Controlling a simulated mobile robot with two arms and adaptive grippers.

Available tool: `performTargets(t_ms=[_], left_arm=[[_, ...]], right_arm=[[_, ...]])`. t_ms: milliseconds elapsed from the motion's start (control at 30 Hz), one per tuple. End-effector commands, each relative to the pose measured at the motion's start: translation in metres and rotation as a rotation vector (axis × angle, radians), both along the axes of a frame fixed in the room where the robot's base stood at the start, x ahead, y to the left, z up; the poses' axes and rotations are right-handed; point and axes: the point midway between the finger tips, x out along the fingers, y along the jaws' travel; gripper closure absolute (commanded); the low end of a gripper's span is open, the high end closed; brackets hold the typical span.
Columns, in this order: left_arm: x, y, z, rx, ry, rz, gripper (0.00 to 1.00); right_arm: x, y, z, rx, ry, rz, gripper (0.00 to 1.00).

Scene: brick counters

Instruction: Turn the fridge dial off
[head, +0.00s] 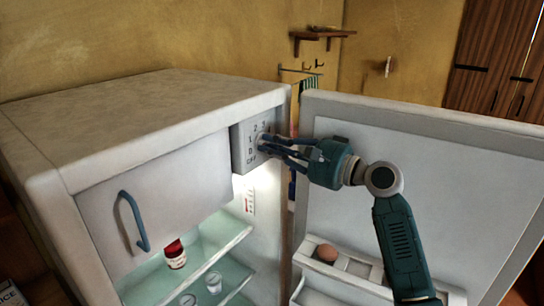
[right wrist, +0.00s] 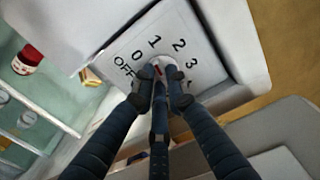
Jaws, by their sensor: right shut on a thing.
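The fridge dial (right wrist: 161,62) sits on a grey-white control panel (head: 241,160) at the upper right of the open fridge's inside. The panel (right wrist: 187,28) is marked OFF, 0, 1, 2 and 3. My right gripper (head: 265,142) is shut on the dial, its fingers around the knob. In the right wrist view the gripper's fingertips (right wrist: 160,84) cover much of the knob. A small red mark shows between them, but I cannot tell which label it points to. My left gripper is out of view.
The fridge door (head: 430,170) stands open on the right, with an egg (head: 326,253) in its rack. A freezer flap (head: 165,190) with a blue handle is left of the panel. A red-capped jar (head: 175,255) stands on a glass shelf below.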

Motion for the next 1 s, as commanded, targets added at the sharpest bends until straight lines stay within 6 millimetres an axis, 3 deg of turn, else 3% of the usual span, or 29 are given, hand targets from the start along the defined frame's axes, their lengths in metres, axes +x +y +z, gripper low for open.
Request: performTargets(t_ms=[33,400,1000], left_arm=[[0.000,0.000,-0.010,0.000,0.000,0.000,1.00],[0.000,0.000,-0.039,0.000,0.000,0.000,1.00],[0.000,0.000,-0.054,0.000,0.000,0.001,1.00]], right_arm=[[0.000,0.000,-0.006,-0.030,-0.035,0.001,1.00],[0.001,-0.001,-0.005,-0.209,-0.282,0.001,1.00],[0.002,-0.001,-0.003,-0.322,-0.433,0.003,1.00]])
